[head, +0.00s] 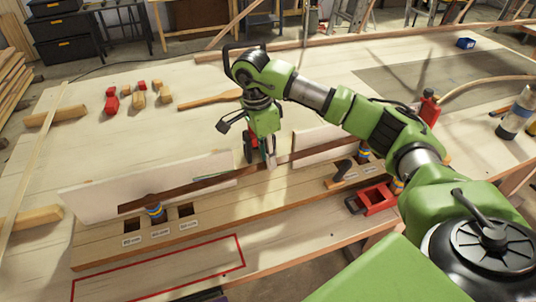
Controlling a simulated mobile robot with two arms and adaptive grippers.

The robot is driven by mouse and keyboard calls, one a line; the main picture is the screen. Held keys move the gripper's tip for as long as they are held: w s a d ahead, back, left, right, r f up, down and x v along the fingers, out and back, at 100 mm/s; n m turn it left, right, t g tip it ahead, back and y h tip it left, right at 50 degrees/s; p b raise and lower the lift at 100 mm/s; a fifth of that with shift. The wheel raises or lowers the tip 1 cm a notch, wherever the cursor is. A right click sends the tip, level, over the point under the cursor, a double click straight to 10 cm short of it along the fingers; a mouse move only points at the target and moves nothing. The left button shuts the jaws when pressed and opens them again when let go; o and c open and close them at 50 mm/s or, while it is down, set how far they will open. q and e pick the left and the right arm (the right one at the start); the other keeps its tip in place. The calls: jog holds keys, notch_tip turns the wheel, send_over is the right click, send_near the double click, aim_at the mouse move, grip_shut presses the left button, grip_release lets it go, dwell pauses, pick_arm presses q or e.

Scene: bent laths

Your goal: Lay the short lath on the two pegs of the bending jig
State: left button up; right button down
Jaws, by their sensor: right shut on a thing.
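The short lath is a dark brown strip (203,184) that runs lengthwise above the bending jig (215,222), in front of its pale upright boards. My right gripper (261,158) is shut on the lath near its middle. One peg (155,211), with blue and yellow bands, stands under the lath near its left end. Another banded peg (364,152) stands at the jig's right, close to the lath's right end. I cannot tell whether the lath touches either peg. My left gripper is not in view.
A red clamp (376,200) sits at the jig's right front. A bottle (517,114) stands far right. A red-outlined area (170,272) in front is empty.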

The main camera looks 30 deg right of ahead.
jog(key=shift+f+b, duration=0.45)
jog(key=shift+f, duration=0.1)
dwell(0.5)
jog(key=c, duration=1.6)
grip_release()
jog(key=shift+r, duration=0.1)
jog(key=shift+w+a+r+p, duration=0.15)
jog(key=shift+r+p, duration=0.8)
jog(key=shift+r, duration=0.55)
jog(key=shift+w+a+r+p, duration=0.15)
jog(key=shift+r+p, duration=0.8)
jog(key=shift+r, duration=0.5)
notch_tip(320, 180, up, 7)
jog(key=p, duration=0.4)
jog(key=shift+s, duration=0.1)
